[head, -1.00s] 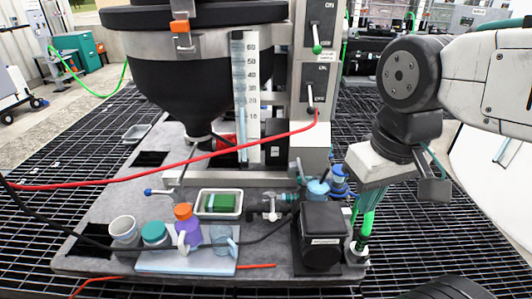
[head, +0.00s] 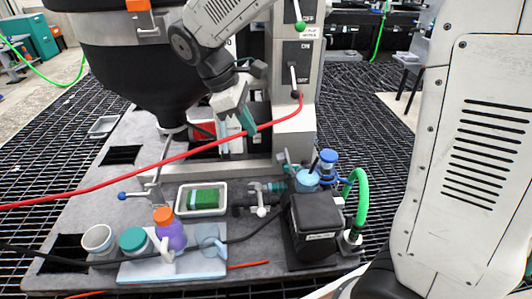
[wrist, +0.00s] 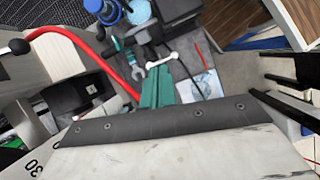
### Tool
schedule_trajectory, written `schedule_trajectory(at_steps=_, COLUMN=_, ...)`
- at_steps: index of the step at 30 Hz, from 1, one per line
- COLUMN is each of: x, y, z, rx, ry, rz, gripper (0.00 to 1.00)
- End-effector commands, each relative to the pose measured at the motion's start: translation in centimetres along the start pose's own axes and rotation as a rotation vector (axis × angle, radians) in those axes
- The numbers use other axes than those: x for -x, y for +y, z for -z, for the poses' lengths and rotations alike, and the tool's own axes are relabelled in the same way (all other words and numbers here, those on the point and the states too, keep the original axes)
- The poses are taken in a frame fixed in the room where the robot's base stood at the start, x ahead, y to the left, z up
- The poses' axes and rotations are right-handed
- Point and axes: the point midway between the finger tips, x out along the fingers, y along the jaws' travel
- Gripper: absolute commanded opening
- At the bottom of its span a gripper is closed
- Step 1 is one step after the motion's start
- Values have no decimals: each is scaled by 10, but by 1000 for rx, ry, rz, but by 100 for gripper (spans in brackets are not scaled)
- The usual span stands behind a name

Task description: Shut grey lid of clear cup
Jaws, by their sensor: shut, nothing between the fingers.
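The small clear cup (head: 211,245) stands at the right end of the pale blue mat (head: 190,271). It is pale and see-through, so I cannot make out its grey lid or how far it stands open. My gripper (head: 248,122), with teal fingers, is shut and empty. It hangs above and behind the cup, close to the grey column and the red hose, and well apart from the cup. In the wrist view the shut fingers (wrist: 157,88) point toward the board. I cannot pick out the cup for certain there.
A purple bottle (head: 171,237), a teal-lidded cup (head: 134,241) and a white cup (head: 98,239) stand left of the clear cup. A tray (head: 182,211) with a green block lies behind. A black box (head: 315,225) stands right. A red hose (head: 130,176) crosses above the board.

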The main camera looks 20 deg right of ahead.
Motion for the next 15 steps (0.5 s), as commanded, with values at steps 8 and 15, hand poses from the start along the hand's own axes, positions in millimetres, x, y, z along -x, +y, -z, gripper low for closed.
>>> schedule_trajectory(at_steps=8, x=-14, y=15, z=56, rx=200, ry=-89, rz=-27, gripper=0)
schedule_trajectory(at_steps=15, x=-38, y=16, z=56, rx=213, ry=-97, rz=-27, gripper=0)
